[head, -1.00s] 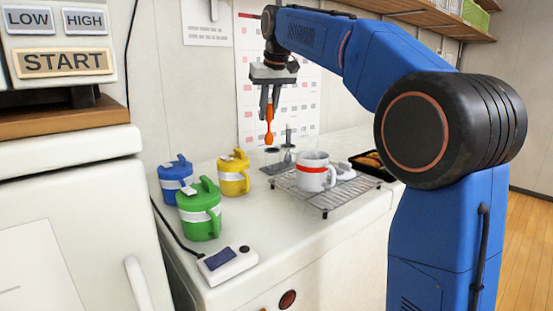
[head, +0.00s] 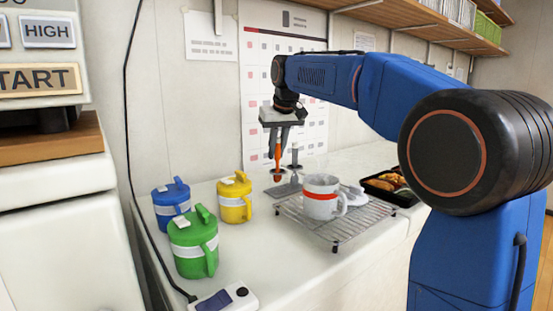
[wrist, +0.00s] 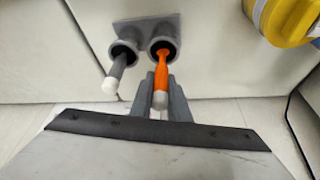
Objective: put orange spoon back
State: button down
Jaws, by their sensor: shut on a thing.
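The orange spoon (head: 278,152) hangs upright in my gripper (head: 277,140), handle end up. In the wrist view, my gripper (wrist: 160,95) is shut on the spoon's upper part, and the orange shaft (wrist: 161,70) runs down to the opening of one ring of a grey two-ring holder (wrist: 148,27). The spoon's low end appears within that ring; how deep it sits I cannot tell. A grey spoon with a white end (wrist: 115,75) stands in the other ring. The holder's plate (head: 281,191) rests on the counter in the head view.
A white mug with a red band (head: 321,203) stands on a wire rack (head: 345,232) right of the holder. Yellow (head: 234,204), blue (head: 167,208) and green (head: 192,250) lidded mugs stand to the left. A black food tray (head: 404,198) is behind the rack.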

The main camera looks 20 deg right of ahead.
jog(key=shift+f, duration=1.2)
jog(key=shift+f, duration=0.1)
jog(key=c, duration=1.7)
grip_release()
jog(key=v, duration=1.2)
